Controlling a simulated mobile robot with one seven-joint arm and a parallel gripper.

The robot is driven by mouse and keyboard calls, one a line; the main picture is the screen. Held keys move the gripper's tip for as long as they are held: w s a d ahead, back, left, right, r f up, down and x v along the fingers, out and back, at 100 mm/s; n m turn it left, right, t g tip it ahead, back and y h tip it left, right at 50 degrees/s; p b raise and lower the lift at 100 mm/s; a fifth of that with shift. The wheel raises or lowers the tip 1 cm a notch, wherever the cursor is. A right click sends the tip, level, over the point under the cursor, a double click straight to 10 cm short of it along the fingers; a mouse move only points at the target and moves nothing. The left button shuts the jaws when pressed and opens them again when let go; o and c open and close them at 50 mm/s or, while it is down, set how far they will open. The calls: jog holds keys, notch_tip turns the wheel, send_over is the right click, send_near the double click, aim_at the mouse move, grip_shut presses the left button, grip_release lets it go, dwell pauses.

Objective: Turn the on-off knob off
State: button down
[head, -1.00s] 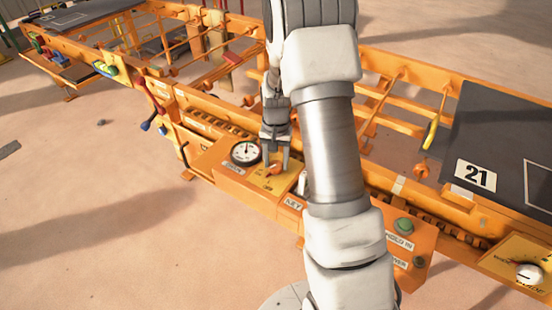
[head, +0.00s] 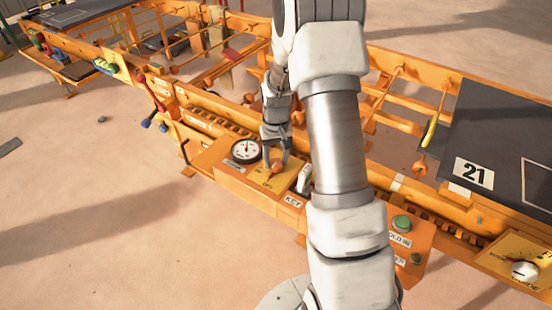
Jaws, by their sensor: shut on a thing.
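The small orange on-off knob (head: 277,165) sits on a yellow plate on top of the orange control box (head: 236,182), just right of a round white dial gauge. My gripper (head: 275,158) points down over this plate, with one finger on each side of the knob. It is shut on the knob. The fingers cover part of the knob, and its exact angle is too small to read.
The dial gauge (head: 246,151) stands close to my gripper's left. A white switch (head: 304,178) is close on the right. A green button (head: 402,223) and a white knob (head: 524,270) are further right. Orange rails run behind; open floor lies in front.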

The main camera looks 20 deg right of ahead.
aim_at(276, 163)
jog(key=shift+c, duration=1.4)
grip_release()
notch_tip(276, 163, up, 17)
jog(key=p, duration=0.4)
jog(key=shift+r+p, duration=0.2)
jog(key=shift+p, duration=0.1)
